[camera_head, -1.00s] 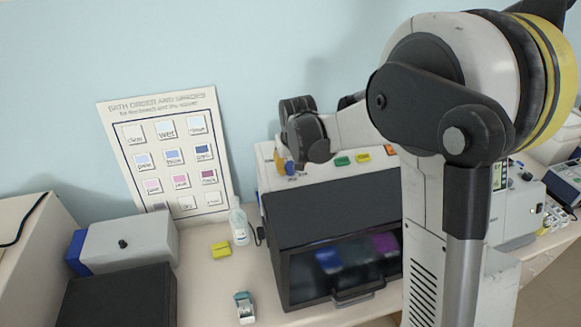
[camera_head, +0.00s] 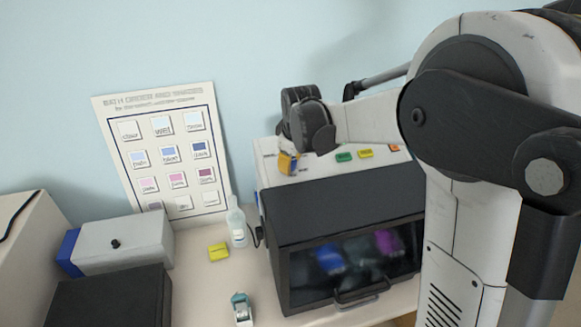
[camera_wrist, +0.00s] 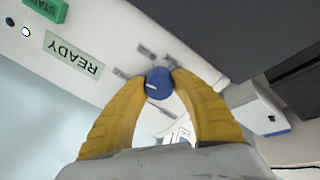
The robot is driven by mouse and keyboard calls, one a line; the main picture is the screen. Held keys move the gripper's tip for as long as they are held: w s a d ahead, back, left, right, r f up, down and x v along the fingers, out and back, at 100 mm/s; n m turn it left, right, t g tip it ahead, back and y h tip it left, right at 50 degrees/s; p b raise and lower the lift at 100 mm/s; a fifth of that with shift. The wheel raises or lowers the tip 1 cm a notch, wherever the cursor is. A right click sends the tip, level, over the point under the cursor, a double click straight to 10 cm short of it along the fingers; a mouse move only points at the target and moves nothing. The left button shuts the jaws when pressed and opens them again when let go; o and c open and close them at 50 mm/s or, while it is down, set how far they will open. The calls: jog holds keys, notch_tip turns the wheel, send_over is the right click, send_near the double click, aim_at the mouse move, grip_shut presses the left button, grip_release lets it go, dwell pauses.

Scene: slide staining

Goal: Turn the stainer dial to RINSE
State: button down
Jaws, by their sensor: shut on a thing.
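The stainer (camera_head: 345,235) is a white and dark box with a glass front, standing against the wall in the head view. Its blue dial (camera_wrist: 160,83) has a white pointer mark and shows in the wrist view between the yellow fingertips. My gripper (camera_wrist: 159,78) is shut on the dial, one finger on each side. In the head view my gripper (camera_head: 289,163) is at the left of the stainer's top panel, and the dial is mostly hidden there. Small labels (camera_wrist: 146,52) surround the dial, too blurred to read.
A READY panel (camera_wrist: 73,53) and a green START button (camera_wrist: 47,8) lie beside the dial. A bottle (camera_head: 237,225), a yellow block (camera_head: 218,252) and a small dispenser (camera_head: 242,308) stand left of the stainer. A chart (camera_head: 125,150) leans on the wall.

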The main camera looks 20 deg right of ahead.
jog(key=n+b, duration=0.1)
jog(key=n, duration=0.3)
jog(key=shift+n+b, duration=0.35)
jog(key=shift+n, duration=0.05)
jog(key=n+b, duration=0.1)
jog(key=n, duration=0.2)
jog(key=shift+f+n, duration=0.1)
jog(key=shift+n, duration=0.2)
jog(key=n+b, duration=0.1)
jog(key=n, duration=0.2)
jog(key=shift+s+n+y, duration=0.1)
jog(key=shift+n+y, duration=0.2)
jog(key=shift+n+b, duration=0.3)
jog(key=shift+n, duration=1.6)
jog(key=c, duration=1)
grip_release()
